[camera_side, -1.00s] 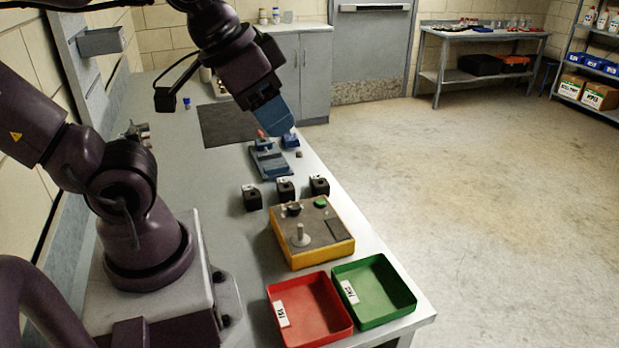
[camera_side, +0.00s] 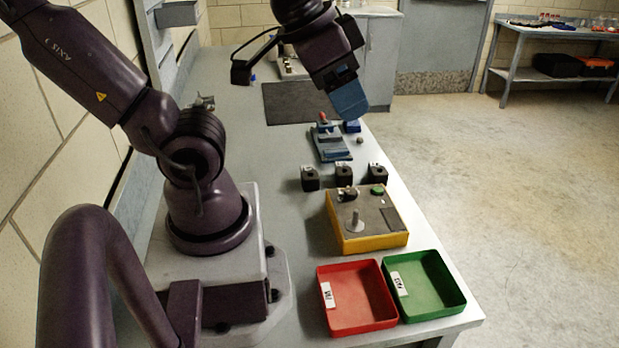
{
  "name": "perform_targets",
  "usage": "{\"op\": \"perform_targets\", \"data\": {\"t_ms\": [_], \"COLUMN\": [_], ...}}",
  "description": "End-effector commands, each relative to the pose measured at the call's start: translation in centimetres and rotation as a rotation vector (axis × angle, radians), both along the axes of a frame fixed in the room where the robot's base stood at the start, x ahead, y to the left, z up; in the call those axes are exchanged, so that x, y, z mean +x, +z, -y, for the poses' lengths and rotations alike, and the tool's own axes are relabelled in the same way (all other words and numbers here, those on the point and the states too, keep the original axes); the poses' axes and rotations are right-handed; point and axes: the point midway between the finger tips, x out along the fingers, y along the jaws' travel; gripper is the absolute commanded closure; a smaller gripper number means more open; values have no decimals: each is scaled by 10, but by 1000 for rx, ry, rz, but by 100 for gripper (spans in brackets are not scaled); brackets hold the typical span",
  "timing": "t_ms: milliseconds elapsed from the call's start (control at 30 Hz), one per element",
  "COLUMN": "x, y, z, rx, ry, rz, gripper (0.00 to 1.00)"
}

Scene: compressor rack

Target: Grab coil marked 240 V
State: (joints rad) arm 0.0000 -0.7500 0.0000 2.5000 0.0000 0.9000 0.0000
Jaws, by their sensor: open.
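Three small black coils with pale tops stand in a row on the grey bench: a left one (camera_side: 310,179), a middle one (camera_side: 344,174) and a right one (camera_side: 377,174). Their markings are too small to read, so I cannot tell which is 240 V. My gripper (camera_side: 350,104) points down with blue-grey fingers, above the bench and beyond the coil row. It is open and holds nothing visible. The gap between its fingers is hard to see from this side.
A blue-grey fixture (camera_side: 330,144) with a red-tipped part stands behind the coils, with a small blue block (camera_side: 352,127) beside it. A yellow-sided test box (camera_side: 368,240) with a post stands in front. Red (camera_side: 359,325) and green (camera_side: 436,312) trays sit at the near end. A dark mat (camera_side: 285,103) lies behind.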

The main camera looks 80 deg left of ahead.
Motion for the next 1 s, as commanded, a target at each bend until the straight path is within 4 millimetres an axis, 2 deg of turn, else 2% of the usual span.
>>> {"op": "perform_targets", "data": {"t_ms": [33,67,333,467,633,767,867,1000], "x": [0,0,0,4,16,29,37,40], "y": [0,0,-1,-14,-57,-96,-128,-174], "z": [0,0,0,-2,-17,-34,-52,-91], "rx": [0,0,0,-11,-120,-240,-307,-339], "ry": [0,0,-1,6,115,292,469,769], "rz": [0,0,-3,-71,-271,-392,-451,-486], "gripper": [32,26,26,26,26,26,26,26]}}
